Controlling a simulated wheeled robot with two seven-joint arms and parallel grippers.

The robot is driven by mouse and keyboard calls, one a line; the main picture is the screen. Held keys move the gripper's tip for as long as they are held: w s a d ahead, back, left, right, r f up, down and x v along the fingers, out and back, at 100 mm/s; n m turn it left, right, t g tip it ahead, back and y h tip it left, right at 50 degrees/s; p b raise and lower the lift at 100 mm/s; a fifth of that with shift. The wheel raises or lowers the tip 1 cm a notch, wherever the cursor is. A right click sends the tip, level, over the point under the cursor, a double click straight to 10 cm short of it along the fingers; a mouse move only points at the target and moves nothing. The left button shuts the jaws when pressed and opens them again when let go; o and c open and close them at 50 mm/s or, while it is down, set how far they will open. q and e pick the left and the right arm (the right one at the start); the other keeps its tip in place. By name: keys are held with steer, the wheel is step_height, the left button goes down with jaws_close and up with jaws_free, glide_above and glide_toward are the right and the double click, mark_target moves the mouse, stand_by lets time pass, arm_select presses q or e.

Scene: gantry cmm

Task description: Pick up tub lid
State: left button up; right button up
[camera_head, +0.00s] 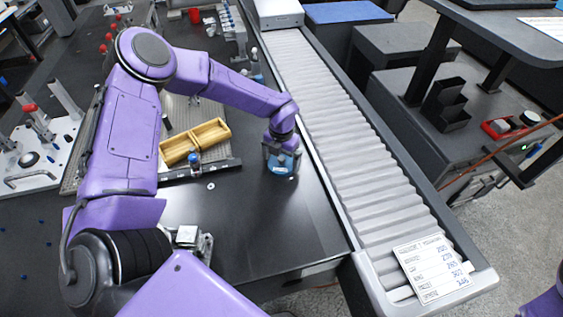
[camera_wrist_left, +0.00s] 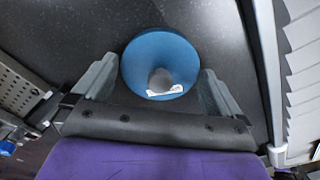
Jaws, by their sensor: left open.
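The tub lid (camera_head: 281,167) is a round blue disc with a grey centre and a small white label, low over or on the dark table beside the conveyor. In the left wrist view the lid (camera_wrist_left: 160,62) lies between the two fingers. My left gripper (camera_head: 280,153) is above it, pointing down, with its fingers on either side; in the wrist view the gripper (camera_wrist_left: 155,85) is open. I cannot tell whether the fingers touch the rim.
A roller conveyor (camera_head: 335,130) runs close to the right of my left gripper, with a printed card (camera_head: 431,265) at its near end. A yellow wooden tray (camera_head: 195,142) and a small blue-capped bottle (camera_head: 194,161) stand to the left. The dark table (camera_head: 265,225) is clear in front.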

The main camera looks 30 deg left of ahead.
arm_select(q)
steer(key=c, duration=0.8)
steer(key=shift+r, duration=0.15)
